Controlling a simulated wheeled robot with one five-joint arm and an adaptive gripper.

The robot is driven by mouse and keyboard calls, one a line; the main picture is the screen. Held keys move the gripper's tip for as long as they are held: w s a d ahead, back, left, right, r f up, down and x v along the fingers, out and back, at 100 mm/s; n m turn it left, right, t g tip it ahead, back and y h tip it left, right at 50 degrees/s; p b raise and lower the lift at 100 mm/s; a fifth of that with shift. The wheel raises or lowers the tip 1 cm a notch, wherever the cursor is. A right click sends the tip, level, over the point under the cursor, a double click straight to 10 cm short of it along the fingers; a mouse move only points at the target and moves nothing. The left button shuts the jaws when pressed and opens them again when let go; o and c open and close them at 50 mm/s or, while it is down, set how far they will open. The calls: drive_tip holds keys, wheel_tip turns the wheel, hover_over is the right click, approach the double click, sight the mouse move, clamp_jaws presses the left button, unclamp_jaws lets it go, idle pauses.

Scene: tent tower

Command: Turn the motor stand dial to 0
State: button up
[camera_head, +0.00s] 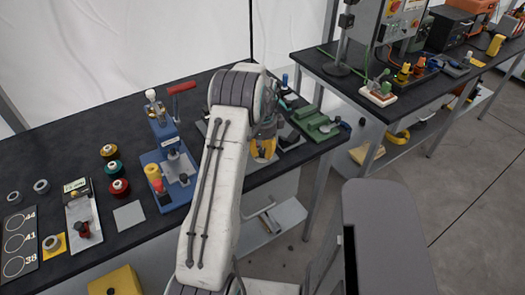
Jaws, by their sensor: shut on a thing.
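My white arm reaches over the black bench, and its end hides part of the bench's right end. My gripper (264,146), grey with yellow parts low down, is down at a grey stand (288,138) there, which I take for the motor stand. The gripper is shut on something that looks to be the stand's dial. The dial itself and its setting are hidden behind the gripper and arm.
A green device (318,124) stands close to the right of the gripper. A blue press (168,165) with a red lever is left of the arm. Spools (115,168) and a number card (19,243) lie further left. A second bench (330,60) stands at the upper right.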

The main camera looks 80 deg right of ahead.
drive_tip(key=shift+f+n, duration=0.1)
drive_tip(key=shift+n, duration=0.2)
clamp_jaws()
drive_tip(key=shift+n+b, duration=0.55)
drive_tip(key=shift+n, duration=0.45)
drive_tip(key=n+b, duration=0.1)
drive_tip(key=n, duration=0.2)
drive_tip(key=shift+a+f+n, duration=0.1)
drive_tip(key=shift+n, duration=0.3)
drive_tip(key=n+b, duration=0.1)
drive_tip(key=n, duration=1.2)
drive_tip(key=shift+n, duration=0.3)
drive_tip(key=n, duration=0.3)
drive_tip(key=shift+b, duration=0.3)
drive_tip(key=shift+n, duration=1.9)
